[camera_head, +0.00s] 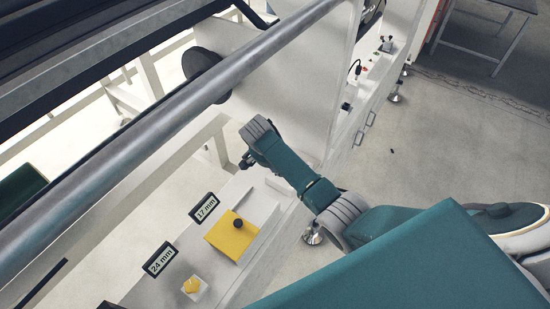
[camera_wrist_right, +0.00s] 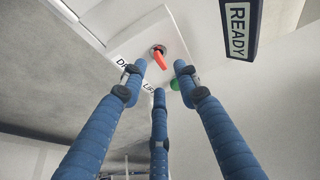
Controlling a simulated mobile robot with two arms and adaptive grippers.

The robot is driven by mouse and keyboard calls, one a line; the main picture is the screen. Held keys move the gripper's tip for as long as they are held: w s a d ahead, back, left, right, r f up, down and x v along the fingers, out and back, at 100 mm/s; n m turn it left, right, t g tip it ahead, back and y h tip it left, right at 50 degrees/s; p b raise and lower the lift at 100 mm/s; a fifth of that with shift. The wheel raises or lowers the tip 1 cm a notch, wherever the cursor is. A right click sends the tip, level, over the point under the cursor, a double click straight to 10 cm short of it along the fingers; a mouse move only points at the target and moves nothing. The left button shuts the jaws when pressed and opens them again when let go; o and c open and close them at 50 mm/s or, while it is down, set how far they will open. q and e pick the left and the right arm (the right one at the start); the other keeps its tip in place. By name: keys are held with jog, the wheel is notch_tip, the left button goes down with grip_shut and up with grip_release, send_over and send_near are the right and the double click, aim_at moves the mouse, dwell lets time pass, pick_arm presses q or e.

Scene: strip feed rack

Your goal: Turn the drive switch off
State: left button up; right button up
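In the right wrist view, a red switch lever (camera_wrist_right: 159,60) on a round metal base sits on a pale panel. A label strip (camera_wrist_right: 122,63) beside it reads "DR" and, farther along, what looks like "LIFT"; a finger hides part of it. My right gripper (camera_wrist_right: 159,72) is open, its three blue fingers spread, with the red lever showing between the fingertips. I see no clear contact. In the head view my right gripper (camera_head: 246,161) is over the machine's panel, its fingers mostly hidden; the switch is not visible there. My left gripper is not in view.
A green button (camera_wrist_right: 174,85) sits close to the right fingertip. A "READY" sign (camera_wrist_right: 238,29) stands right of the lever.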

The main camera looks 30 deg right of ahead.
jog(key=v, duration=0.8)
jog(key=shift+d, duration=0.1)
jog(key=s+a+f+n+y, duration=0.1)
jog(key=s+a+f+n, duration=0.2)
jog(key=s, duration=0.5)
jog(key=s+f+n+y, duration=0.15)
jog(key=s+n, duration=0.25)
jog(key=s, duration=0.4)
jog(key=s+a+r+n+t+y, duration=0.1)
jog(key=s+r+n, duration=0.1)
jog(key=s+n, duration=0.35)
jog(key=s+a+r+n+y, duration=0.1)
jog(key=s+r+n, duration=0.1)
jog(key=s, duration=0.7)
notch_tip(320, 180, down, 28)
jog(key=s+g+b, duration=0.1)
jog(key=s+b, duration=0.1)
jog(key=b, duration=0.1)
jog(key=s+d+f+g+b, duration=0.1)
jog(key=s+d+f+b, duration=0.1)
jog(key=s+f, duration=1.5)
notch_tip(320, 180, down, 4)
jog(key=shift+s+d+r+b, duration=0.25)
jog(key=shift+s+d+b, duration=0.1)
jog(key=shift+b, duration=0.35)
